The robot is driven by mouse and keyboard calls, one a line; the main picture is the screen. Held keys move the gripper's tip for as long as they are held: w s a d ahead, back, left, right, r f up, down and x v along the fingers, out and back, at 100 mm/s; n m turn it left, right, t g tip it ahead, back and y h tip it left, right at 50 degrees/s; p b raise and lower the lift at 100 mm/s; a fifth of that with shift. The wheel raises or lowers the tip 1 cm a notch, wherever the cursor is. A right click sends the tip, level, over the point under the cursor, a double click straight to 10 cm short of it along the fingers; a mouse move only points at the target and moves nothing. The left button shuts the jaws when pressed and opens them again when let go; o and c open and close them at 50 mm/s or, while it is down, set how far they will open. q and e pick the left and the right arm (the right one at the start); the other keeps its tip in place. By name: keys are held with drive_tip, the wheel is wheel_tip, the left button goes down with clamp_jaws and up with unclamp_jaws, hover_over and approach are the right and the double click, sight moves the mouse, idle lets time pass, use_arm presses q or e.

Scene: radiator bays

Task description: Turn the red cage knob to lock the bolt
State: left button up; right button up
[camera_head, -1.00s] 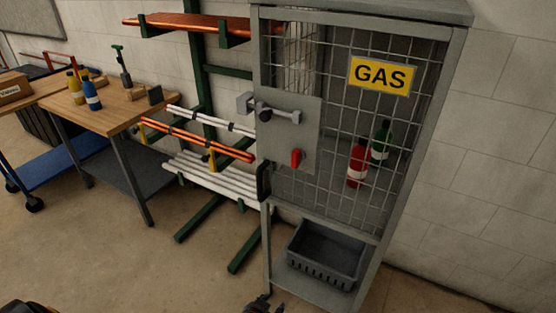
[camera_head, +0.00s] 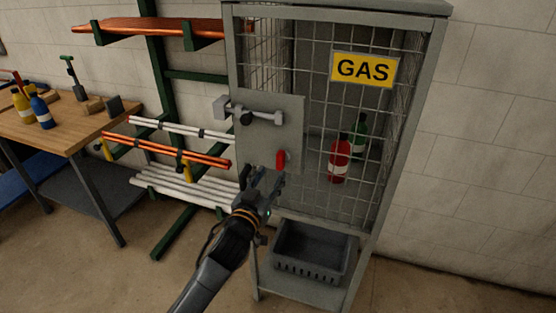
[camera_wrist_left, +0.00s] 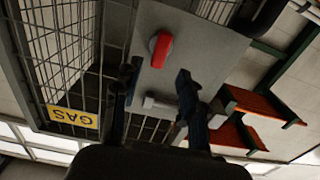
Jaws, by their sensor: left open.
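The red cage knob (camera_head: 281,159) sits upright on the grey lock plate (camera_head: 285,108) of the wire gas cage. It also shows in the left wrist view (camera_wrist_left: 160,49), beyond the fingertips. The grey bolt (camera_head: 262,117) lies across the plate above the knob, reaching left to a bracket on the cage edge. My left gripper (camera_head: 264,180) is open and empty, a little below and left of the knob. In the left wrist view its two fingers (camera_wrist_left: 157,80) stand apart with the plate between them. I see no contact with the knob. My right gripper is not in view.
A red bottle (camera_head: 339,160) and a green bottle (camera_head: 358,138) stand inside the cage. A dark crate (camera_head: 309,251) rests on the shelf below. A green rack (camera_head: 187,75) with pipes stands close left, and a wooden bench (camera_head: 72,123) farther left.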

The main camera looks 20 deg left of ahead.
sight(279, 162)
use_arm(q)
drive_tip(key=w, duration=0.6)
drive_tip(key=shift+w+d+p, duration=0.1)
drive_tip(key=shift+w+p, duration=0.3)
clamp_jaws()
